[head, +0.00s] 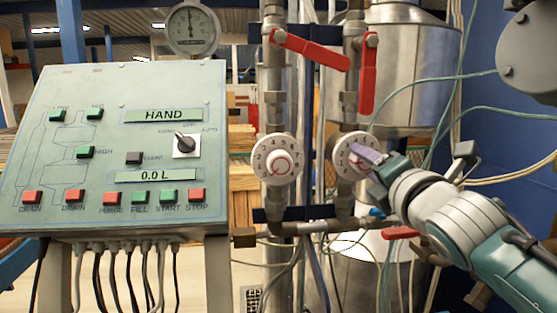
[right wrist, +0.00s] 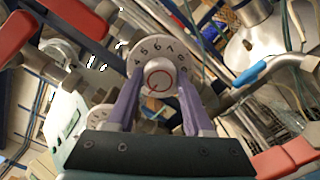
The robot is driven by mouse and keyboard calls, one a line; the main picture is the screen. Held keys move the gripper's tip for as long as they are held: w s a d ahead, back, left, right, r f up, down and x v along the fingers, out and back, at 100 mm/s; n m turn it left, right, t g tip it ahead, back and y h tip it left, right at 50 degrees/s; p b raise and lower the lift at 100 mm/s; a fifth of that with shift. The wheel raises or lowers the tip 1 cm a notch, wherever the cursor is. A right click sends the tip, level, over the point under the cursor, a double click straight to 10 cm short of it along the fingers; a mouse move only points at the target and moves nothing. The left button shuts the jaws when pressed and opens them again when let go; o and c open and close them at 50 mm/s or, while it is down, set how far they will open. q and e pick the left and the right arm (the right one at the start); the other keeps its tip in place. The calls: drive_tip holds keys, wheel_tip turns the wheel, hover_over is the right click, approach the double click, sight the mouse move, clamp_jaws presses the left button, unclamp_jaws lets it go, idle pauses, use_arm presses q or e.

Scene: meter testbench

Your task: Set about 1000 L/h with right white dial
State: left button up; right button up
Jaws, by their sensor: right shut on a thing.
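The right white dial (head: 353,156) sits on the right vertical pipe, with numbers around its face. In the right wrist view the dial (right wrist: 153,50) shows numbers and a red ring on its central knob (right wrist: 159,76). My right gripper (head: 368,158) reaches it from the right. In the right wrist view its two purple fingers (right wrist: 158,88) stand on either side of the central knob and are shut on it. The fingers and wrist hide part of the dial in the head view. The panel display (head: 155,177) reads 0.0 L. My left gripper is not in view.
A second white dial (head: 277,159) is on the left pipe. A red lever (head: 312,49) slants across above the dials, and another red lever (head: 368,75) hangs down. The control panel (head: 110,145) stands at left. Thin green cables cross near my right arm.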

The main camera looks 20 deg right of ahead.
clamp_jaws()
drive_tip(key=shift+m, duration=0.3)
drive_tip(key=shift+f+m+p, duration=0.1)
drive_tip(key=shift+m+p, duration=1.35)
drive_tip(key=shift+m, duration=10.85)
drive_tip(key=o, duration=1.2)
unclamp_jaws()
drive_tip(key=shift+o, duration=0.2)
